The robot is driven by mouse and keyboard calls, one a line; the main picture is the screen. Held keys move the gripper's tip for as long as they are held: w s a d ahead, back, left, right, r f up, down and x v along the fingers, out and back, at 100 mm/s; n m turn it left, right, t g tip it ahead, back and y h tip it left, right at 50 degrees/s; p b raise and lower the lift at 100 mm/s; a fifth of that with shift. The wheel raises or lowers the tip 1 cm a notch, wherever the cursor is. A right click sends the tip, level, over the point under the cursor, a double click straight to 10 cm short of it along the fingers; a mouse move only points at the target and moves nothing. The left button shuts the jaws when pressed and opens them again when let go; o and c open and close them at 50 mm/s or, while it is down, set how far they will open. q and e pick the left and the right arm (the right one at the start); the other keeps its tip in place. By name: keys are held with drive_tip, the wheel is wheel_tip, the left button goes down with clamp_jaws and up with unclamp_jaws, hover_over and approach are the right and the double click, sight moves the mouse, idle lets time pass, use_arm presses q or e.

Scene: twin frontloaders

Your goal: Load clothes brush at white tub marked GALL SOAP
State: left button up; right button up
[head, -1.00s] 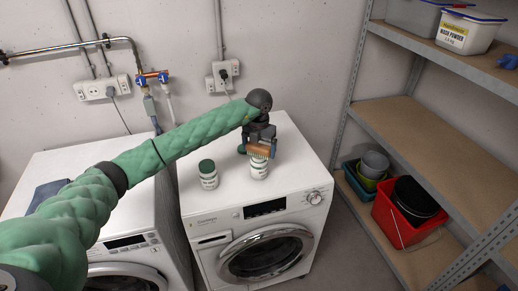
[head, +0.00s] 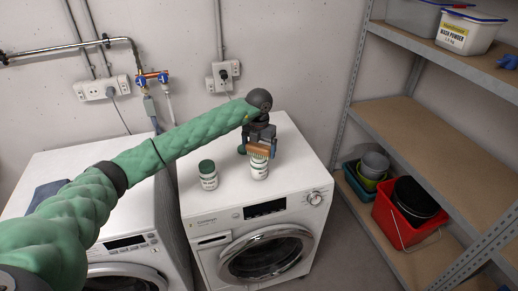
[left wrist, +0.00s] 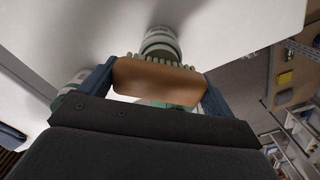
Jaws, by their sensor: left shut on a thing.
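My left gripper (head: 260,142) is shut on the clothes brush (head: 259,151), a brown wooden block with pale bristles. The brush also shows between the fingers in the left wrist view (left wrist: 158,79). It is right at the top of a white tub (head: 260,170) on the right-hand washing machine; I cannot tell whether they touch. That tub also shows beyond the bristles in the left wrist view (left wrist: 161,40). A second white tub with a green lid (head: 208,174) stands to its left. The labels are too small to read. My right gripper is not in view.
The right-hand washing machine (head: 225,220) has free white top around the tubs. A green round thing (head: 242,149) lies behind the gripper. Another washer (head: 120,215) stands left. A shelf rack (head: 440,130) with bins stands at the right.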

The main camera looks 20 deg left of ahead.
sight(259, 145)
use_arm(q)
drive_tip(key=shift+r+p, duration=0.65)
drive_tip(key=shift+r, duration=2.7)
